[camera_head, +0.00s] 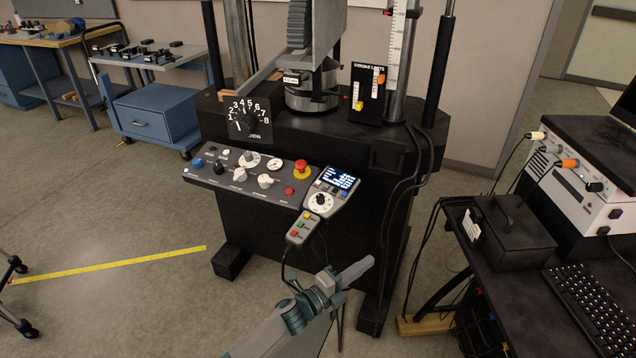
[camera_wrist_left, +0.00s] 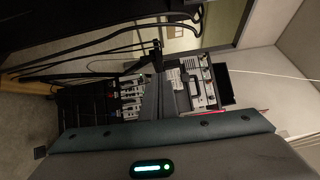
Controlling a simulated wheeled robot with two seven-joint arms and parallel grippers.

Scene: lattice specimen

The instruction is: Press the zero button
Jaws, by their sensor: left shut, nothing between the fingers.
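The black testing machine carries a sloped grey control panel (camera_head: 245,175) with several knobs and buttons, among them a red mushroom button (camera_head: 301,170). A small controller with a lit blue display (camera_head: 339,178) and a white dial (camera_head: 320,200) sits at the panel's right end. A grey handset (camera_head: 302,229) with coloured buttons hangs below it. Labels are too small to read, so I cannot tell which is the zero button. My left gripper (camera_head: 366,266) is shut and empty, below and right of the handset, apart from the panel. My right gripper is not in view.
A dark table at the right holds a white instrument box (camera_head: 575,185), a black box (camera_head: 512,238) and a keyboard (camera_head: 595,308). Black cables hang along the machine's right side. A yellow tape strip (camera_head: 115,265) lies on the floor.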

